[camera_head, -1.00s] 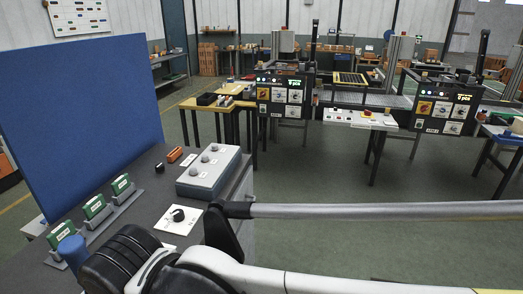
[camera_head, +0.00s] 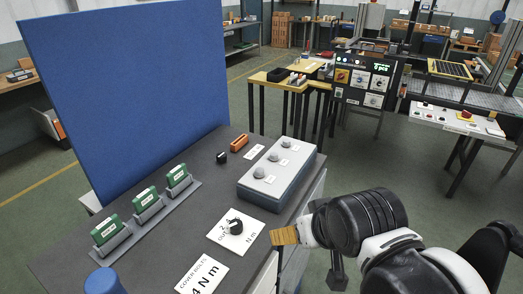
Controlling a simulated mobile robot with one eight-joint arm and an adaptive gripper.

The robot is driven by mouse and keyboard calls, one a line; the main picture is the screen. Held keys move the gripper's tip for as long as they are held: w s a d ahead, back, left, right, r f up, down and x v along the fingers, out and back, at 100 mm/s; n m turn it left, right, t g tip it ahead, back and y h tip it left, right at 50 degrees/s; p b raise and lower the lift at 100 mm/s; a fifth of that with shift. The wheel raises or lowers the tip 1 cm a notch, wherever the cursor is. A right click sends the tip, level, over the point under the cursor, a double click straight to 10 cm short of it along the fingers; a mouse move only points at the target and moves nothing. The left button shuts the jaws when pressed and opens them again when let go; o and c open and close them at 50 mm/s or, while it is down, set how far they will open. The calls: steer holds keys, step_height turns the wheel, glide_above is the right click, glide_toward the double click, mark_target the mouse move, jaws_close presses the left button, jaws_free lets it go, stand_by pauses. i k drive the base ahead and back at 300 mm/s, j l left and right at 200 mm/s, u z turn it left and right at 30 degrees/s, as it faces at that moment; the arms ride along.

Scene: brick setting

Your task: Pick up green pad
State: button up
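Three green pads with white labels stand upright in a row in a grey slotted holder (camera_head: 162,213) on the left of the dark bench. They are the near pad (camera_head: 106,230), the middle pad (camera_head: 145,200) and the far pad (camera_head: 178,176). My arm is at the lower right, beyond the bench's right edge and well apart from the pads. The arm's end shows a black joint, a white ring and a tan ribbed piece (camera_head: 284,236) near the bench edge. The fingers of my gripper cannot be made out, so its opening is unclear.
A tall blue panel (camera_head: 130,90) stands behind the pads. A blue cylinder (camera_head: 104,282) is at the near left. A grey control box (camera_head: 280,170), an orange block (camera_head: 239,142) and a black knob on a white card (camera_head: 236,227) are on the bench. Bare bench lies between holder and cards.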

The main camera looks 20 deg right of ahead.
mark_target(111, 227)
steer(key=i+l+u, duration=0.1)
steer(key=u, duration=0.3)
steer(key=i+l+u, duration=0.1)
steer(key=u, duration=0.25)
steer(key=l+u, duration=0.25)
steer(key=u, duration=0.15)
steer(key=i+l+u, duration=0.1)
steer(key=u, duration=0.25)
steer(key=l, duration=0.1)
